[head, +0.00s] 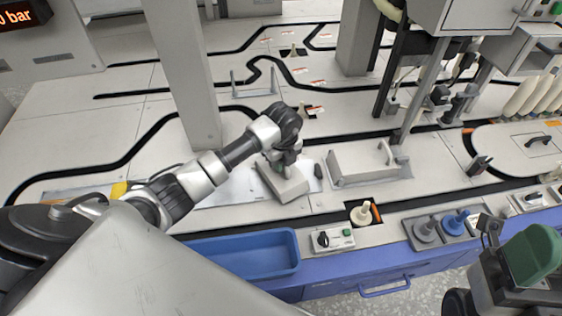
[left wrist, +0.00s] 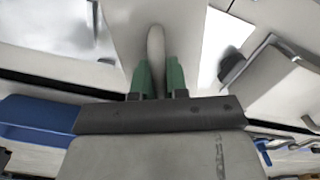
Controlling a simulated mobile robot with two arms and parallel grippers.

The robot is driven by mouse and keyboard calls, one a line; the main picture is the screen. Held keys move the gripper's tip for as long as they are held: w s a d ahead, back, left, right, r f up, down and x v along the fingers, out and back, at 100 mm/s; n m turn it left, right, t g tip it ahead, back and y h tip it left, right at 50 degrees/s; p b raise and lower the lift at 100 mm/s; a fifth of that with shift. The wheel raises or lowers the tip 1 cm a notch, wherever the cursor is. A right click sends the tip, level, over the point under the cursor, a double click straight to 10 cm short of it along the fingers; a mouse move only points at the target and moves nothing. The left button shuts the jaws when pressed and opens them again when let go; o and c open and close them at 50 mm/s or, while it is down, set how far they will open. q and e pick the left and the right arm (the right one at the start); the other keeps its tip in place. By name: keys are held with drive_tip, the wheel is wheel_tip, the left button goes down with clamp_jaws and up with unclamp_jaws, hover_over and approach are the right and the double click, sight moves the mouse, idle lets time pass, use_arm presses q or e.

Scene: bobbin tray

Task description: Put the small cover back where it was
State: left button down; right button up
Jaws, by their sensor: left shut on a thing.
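The small cover (head: 285,186) is a light grey, box-like piece, seen in the middle of the head view. My left gripper (head: 283,160) is above it, pointing down. In the left wrist view its two green fingertips (left wrist: 159,80) are shut on the pale upright handle of the small cover (left wrist: 157,45). Whether the cover touches the surface below it is hard to tell. My right gripper (head: 530,258) is at the lower right of the head view, away from the cover, with one green finger clear; its opening does not show.
A larger grey cover with a handle (head: 358,164) stands just right of the small one. A dark knob (head: 318,171) is between them. A grey post (head: 185,80) rises behind my left arm. A blue tray (head: 240,270) and a switch box (head: 332,239) are in front.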

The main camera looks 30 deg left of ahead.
use_arm(q)
drive_tip(key=c, duration=1.1)
unclamp_jaws()
drive_tip(key=shift+f, duration=0.1)
drive_tip(key=shift+o, duration=0.2)
